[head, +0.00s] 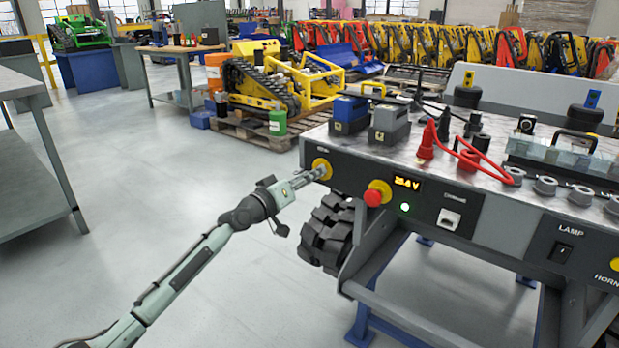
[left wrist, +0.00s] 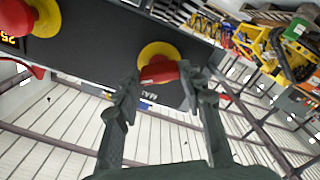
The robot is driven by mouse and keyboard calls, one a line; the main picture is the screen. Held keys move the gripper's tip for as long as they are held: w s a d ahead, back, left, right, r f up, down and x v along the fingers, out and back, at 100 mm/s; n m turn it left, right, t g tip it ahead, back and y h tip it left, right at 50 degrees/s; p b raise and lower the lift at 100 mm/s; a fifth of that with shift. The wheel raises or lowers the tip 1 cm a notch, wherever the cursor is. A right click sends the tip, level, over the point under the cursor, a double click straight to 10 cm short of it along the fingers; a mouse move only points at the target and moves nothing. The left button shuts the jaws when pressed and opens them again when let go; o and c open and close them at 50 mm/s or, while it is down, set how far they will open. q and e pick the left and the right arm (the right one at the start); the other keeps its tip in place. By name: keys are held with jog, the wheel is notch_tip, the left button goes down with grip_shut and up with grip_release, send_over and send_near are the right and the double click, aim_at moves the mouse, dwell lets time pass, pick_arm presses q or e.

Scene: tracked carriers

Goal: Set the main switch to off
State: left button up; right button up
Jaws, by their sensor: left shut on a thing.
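The main switch is a red knob (left wrist: 158,70) on a round yellow plate (head: 320,164) at the left end of the dark front panel (head: 345,166). My left gripper (head: 319,174) reaches it from the front. In the left wrist view its two fingers (left wrist: 160,79) stand on either side of the red knob and are shut on it. The fingers hide most of the knob in the head view, and I cannot read its setting marks. The voltage display (head: 407,184) is lit in yellow, and a green lamp (head: 405,207) glows below it. My right gripper is out of view.
A red emergency button (head: 375,196) on a yellow base sits just right of the switch. Farther right are a socket (head: 449,219) and a lamp rocker switch (head: 562,252). A black track (head: 327,232) is below the panel. The floor at left is clear.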

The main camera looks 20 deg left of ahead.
pick_arm(q)
jog(key=n+p, duration=0.2)
jog(key=n, duration=0.9)
jog(key=shift+f, duration=0.2)
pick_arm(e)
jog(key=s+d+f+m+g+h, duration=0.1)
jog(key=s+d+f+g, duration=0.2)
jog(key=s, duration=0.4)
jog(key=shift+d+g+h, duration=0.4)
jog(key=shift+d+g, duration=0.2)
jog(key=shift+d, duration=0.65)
pick_arm(q)
jog(key=o, duration=1.2)
jog(key=shift+c, duration=0.2)
jog(key=shift+a, duration=0.1)
jog(key=v, duration=1.2)
